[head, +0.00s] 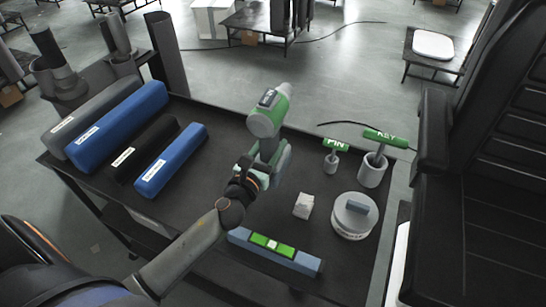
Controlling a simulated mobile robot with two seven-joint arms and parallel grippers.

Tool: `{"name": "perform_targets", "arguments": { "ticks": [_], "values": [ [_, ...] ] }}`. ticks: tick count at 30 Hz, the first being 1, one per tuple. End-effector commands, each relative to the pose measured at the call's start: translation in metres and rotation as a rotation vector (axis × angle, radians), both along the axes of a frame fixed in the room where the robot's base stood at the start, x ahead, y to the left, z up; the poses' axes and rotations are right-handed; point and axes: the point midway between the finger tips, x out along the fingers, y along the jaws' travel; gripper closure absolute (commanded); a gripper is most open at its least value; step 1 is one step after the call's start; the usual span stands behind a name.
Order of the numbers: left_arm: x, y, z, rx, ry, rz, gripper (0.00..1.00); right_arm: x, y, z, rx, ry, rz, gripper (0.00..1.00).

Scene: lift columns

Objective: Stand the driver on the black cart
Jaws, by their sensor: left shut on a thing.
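The driver (268,113) is a green and grey cordless tool. It is upright over the middle of the black cart (225,180), whose dark top carries several things. My left gripper (256,174) is shut on the driver at its lower part, and my arm hides some of it. I cannot tell whether the driver's base touches the cart top. My right gripper is not in view.
A level with green marks (274,252) lies at the front. A small white block (304,205), a round white tin (354,216), and the PIN (336,144) and KEY (385,138) holders stand at the right.

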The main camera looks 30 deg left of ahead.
Motion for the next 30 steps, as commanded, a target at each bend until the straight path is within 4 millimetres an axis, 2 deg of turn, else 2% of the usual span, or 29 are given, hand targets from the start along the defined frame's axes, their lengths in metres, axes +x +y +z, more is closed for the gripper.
{"name": "perform_targets", "arguments": {
  "ticks": [5,12,25,26,30],
  "values": [
    [0.007,-0.001,-0.004,-0.002,-0.008,-0.001,1.00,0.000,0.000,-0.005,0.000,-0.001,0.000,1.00],
    [0.009,-0.002,-0.035,-0.005,-0.006,-0.001,1.00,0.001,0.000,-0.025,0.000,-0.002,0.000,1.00],
    [0.009,-0.001,-0.039,-0.001,-0.008,-0.001,1.00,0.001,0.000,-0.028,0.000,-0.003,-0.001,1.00],
    [0.008,-0.001,-0.043,-0.001,0.000,0.000,0.49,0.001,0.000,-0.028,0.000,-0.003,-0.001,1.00],
    [0.008,-0.001,-0.042,-0.001,0.000,0.000,0.33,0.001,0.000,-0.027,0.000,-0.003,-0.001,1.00]
  ]
}}
